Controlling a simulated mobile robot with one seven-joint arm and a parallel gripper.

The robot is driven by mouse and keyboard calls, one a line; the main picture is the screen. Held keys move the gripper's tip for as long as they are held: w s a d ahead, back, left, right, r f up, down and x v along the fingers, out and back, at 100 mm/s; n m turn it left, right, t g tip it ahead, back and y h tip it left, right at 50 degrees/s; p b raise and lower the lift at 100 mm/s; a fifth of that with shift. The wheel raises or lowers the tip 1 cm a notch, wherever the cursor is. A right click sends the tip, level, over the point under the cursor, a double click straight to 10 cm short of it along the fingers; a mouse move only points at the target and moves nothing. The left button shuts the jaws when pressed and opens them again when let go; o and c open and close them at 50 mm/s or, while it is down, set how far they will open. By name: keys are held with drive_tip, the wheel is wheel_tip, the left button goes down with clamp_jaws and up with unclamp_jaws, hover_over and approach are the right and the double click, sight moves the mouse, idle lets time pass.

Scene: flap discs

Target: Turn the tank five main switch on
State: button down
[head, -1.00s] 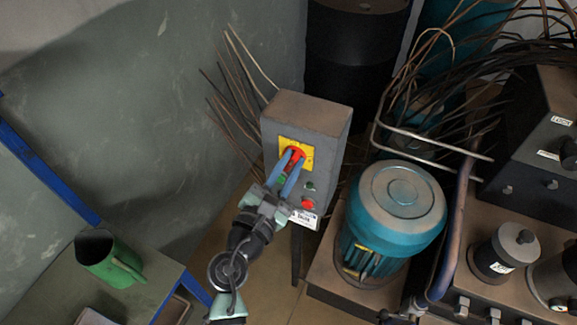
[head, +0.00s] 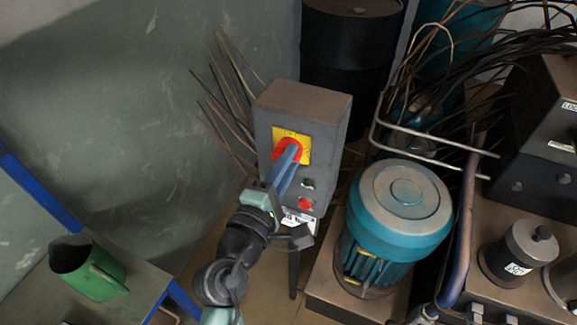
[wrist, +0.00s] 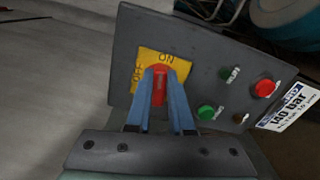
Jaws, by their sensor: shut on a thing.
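The switch box (head: 318,118) is a grey upright cabinet in the middle of the head view. On its front, a yellow plate (head: 304,143) carries a red rotary switch (head: 283,148). In the wrist view the plate (wrist: 144,62) reads ON at the top and OFF at the left. My gripper (wrist: 161,78) is shut on the red switch handle (wrist: 159,88), one blue finger on each side. In that view the handle points up, roughly towards ON. My gripper (head: 288,155) hides part of the switch in the head view.
Green and red buttons (wrist: 264,88) sit on the box beside the switch, with a white label (wrist: 290,106) near its edge. A teal motor (head: 403,200) stands close on the right. Loose wires (head: 225,110) stick out at left. A green jug (head: 88,268) stands on the bench.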

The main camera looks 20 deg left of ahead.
drive_tip(key=shift+f+m+b, duration=0.2)
drive_tip(key=shift+m+b, duration=0.5)
drive_tip(key=shift+m, duration=0.4)
drive_tip(key=c, duration=0.8)
unclamp_jaws()
drive_tip(key=s+b, duration=0.2)
drive_tip(key=s, duration=1.1)
drive_tip(key=shift+a, duration=0.2)
